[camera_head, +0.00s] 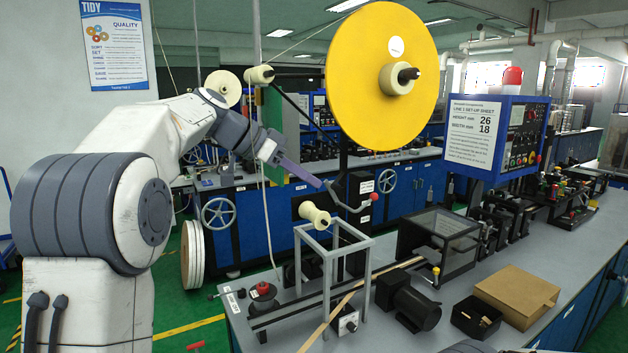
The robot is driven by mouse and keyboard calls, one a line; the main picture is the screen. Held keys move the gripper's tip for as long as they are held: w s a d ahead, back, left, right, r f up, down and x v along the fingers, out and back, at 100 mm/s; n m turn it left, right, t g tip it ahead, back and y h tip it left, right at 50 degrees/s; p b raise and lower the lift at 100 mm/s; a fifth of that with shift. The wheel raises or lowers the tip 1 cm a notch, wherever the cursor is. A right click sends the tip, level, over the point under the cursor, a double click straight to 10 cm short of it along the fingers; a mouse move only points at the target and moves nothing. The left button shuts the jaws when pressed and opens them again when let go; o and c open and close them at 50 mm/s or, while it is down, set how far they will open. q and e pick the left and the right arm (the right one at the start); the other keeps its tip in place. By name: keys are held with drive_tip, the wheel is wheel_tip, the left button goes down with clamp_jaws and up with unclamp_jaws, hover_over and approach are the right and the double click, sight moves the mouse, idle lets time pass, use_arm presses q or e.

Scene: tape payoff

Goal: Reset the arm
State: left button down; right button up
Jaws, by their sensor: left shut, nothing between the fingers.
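My left arm (95,205) reaches in from the left, bent at the elbow, with its forearm pointing to the right. My left gripper (316,183) is at its end, with slim purplish fingers shut together and nothing held. The fingertips appear right beside a grey crank lever (348,207) with a red knob; I cannot tell if they touch it. The large yellow tape reel (365,110) stands above and to the right of the gripper. My right gripper is not in view.
The grey bench (390,335) carries a metal frame (330,245) with a cream roller (314,214), a dark guarded box (440,240), a cardboard box (517,295) and a black bin (476,316). A blue control panel (495,135) stands behind. Green floor lies left of the bench.

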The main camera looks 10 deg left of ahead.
use_arm(q)
drive_tip(key=s+d+f+n+g+y, duration=0.3)
drive_tip(key=s+d+f+g, duration=0.1)
drive_tip(key=s+d+f, duration=1)
drive_tip(key=s+a+f+g+y, duration=0.1)
drive_tip(key=s+a+f+y, duration=0.1)
drive_tip(key=s+f, duration=0.5)
drive_tip(key=s+a+f+y, duration=0.3)
drive_tip(key=s+f, duration=0.4)
drive_tip(key=s, duration=0.8)
drive_tip(key=shift+s+g, duration=0.3)
drive_tip(key=shift+g, duration=0.1)
